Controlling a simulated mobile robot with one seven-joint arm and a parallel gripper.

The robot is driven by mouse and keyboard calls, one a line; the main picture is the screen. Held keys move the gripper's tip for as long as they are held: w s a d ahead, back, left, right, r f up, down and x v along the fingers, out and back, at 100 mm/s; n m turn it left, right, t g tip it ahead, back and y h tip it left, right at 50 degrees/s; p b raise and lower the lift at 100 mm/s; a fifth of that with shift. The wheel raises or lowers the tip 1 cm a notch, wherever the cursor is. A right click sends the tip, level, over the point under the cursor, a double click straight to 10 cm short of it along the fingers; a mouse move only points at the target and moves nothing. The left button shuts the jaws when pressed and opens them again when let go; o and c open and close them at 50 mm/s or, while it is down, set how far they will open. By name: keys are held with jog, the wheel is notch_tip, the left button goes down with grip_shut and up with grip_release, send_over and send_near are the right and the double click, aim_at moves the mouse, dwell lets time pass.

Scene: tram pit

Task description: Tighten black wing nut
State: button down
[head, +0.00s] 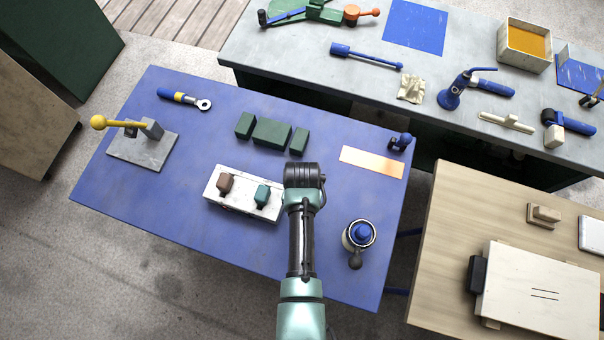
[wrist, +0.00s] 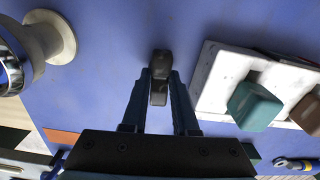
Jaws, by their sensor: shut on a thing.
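A dark, narrow block-like piece (wrist: 160,66), which I take for the black wing nut, stands between the fingertips in the wrist view. My gripper (wrist: 161,88) is shut on it, one blue-black finger on each side. Its lower part and whatever it sits on are hidden, so I cannot tell whether it is on a thread. In the head view my gripper (head: 304,172) points down over the blue table (head: 190,225), and my arm hides the wing nut there.
Close left of my gripper is a white block (head: 237,207) with brown and teal knobs. Dark green blocks (head: 271,133) stand behind it. A round metal holder with a blue top (head: 361,234) stands to the right. An orange strip (head: 372,161) lies behind that. The table's front left is clear.

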jog(key=shift+w+m, duration=0.1)
jog(key=shift+m, duration=0.4)
jog(key=c, duration=0.7)
grip_release()
jog(key=shift+r, duration=0.1)
notch_tip(320, 180, up, 13)
jog(key=shift+f+b, duration=0.1)
jog(key=shift+b, duration=0.5)
